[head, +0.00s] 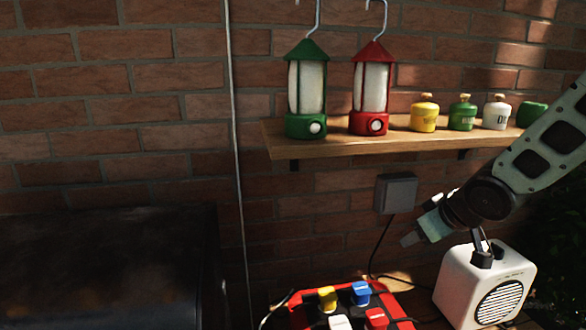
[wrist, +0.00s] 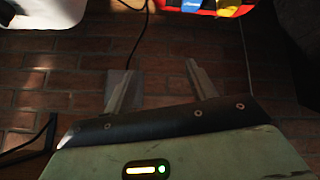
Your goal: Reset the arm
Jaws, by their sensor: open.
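My arm reaches in from the right in the head view. My gripper (head: 410,239) points left, in front of the brick wall, above and left of the white speaker box. In the wrist view my gripper (wrist: 160,68) shows two grey fingers spread apart with nothing between them. A grey wall box (head: 396,193) is just above the gripper in the head view.
A wooden shelf (head: 340,144) holds a green lantern (head: 306,90), a red lantern (head: 372,90) and several small canisters. Below stand a red box (head: 300,312) with coloured plugs and the white speaker (head: 455,283). A dark bulky object (head: 110,265) fills the lower left.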

